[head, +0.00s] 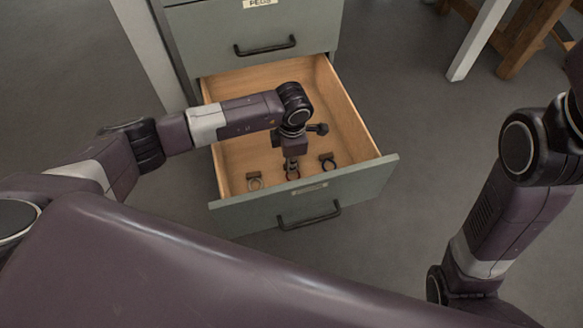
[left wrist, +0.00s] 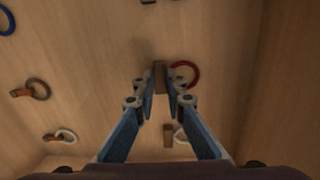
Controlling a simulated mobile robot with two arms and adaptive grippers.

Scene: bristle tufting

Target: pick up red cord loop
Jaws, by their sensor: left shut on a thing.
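The red cord loop (left wrist: 186,74) has a small brown tab (left wrist: 160,72) at its left end. In the left wrist view the tab is between the fingertips of my left gripper (left wrist: 160,92), which is shut on it. In the head view my left gripper (head: 291,164) points down inside the open drawer, and the loop shows only as a small ring (head: 293,177) just under it. Whether the loop is clear of the drawer floor I cannot tell. My right arm is at the right of the head view, but its gripper does not show.
The open wooden drawer (head: 347,110) holds other tabbed loops: a pale one (head: 255,182), a dark one (head: 328,161), and in the left wrist view a blue one (left wrist: 6,22) and a brown one (left wrist: 38,87). Drawer walls stand close around. A closed drawer (head: 300,25) is above.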

